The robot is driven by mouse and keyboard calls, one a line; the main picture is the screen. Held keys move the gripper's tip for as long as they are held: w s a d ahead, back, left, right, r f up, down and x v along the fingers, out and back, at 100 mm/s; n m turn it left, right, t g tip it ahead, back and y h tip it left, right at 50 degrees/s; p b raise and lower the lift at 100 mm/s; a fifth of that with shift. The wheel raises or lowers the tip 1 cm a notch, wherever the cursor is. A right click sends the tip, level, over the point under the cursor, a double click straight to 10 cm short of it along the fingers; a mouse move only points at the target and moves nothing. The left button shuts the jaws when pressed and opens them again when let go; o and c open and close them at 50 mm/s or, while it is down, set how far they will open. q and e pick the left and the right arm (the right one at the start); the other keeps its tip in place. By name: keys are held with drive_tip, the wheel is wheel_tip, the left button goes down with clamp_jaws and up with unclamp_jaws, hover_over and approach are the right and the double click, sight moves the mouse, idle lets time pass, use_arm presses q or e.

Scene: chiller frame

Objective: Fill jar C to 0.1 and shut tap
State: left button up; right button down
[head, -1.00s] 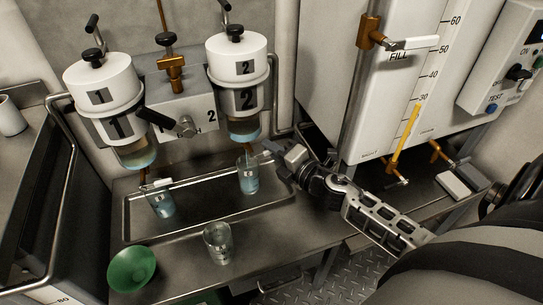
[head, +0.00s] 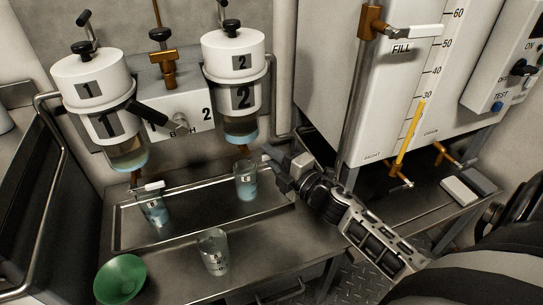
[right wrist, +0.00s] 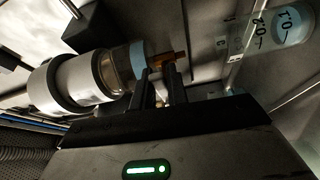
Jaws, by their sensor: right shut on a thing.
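Canister 2 (head: 235,85) hangs above the tray, with its brass tap (right wrist: 165,60) below it. My right gripper (head: 269,155) is at that tap, and its fingers are shut on the tap's handle; the fingers hide most of the handle. A clear jar (head: 246,182) stands upright in the tray below canister 2 with blue water low in it. In the right wrist view the water lies around the jar's 0.1 mark (right wrist: 284,20); I cannot read its letter surely. My left gripper is not in view.
Another jar with blue water (head: 153,212) stands under canister 1 (head: 95,95). A third jar (head: 213,252) and a green bowl (head: 119,279) stand in front of the metal tray (head: 195,228). A white tank (head: 400,95) stands at right.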

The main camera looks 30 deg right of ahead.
drive_tip(key=shift+f, duration=0.3)
drive_tip(key=c, duration=1.5)
unclamp_jaws()
drive_tip(key=shift+o, duration=0.5)
drive_tip(key=shift+r, duration=0.1)
drive_tip(key=s+d, duration=0.2)
drive_tip(key=s, duration=1.3)
drive_tip(key=shift+s+d+f+p, duration=0.25)
drive_tip(key=shift+s+p, duration=0.05)
drive_tip(key=shift+s, duration=0.1)
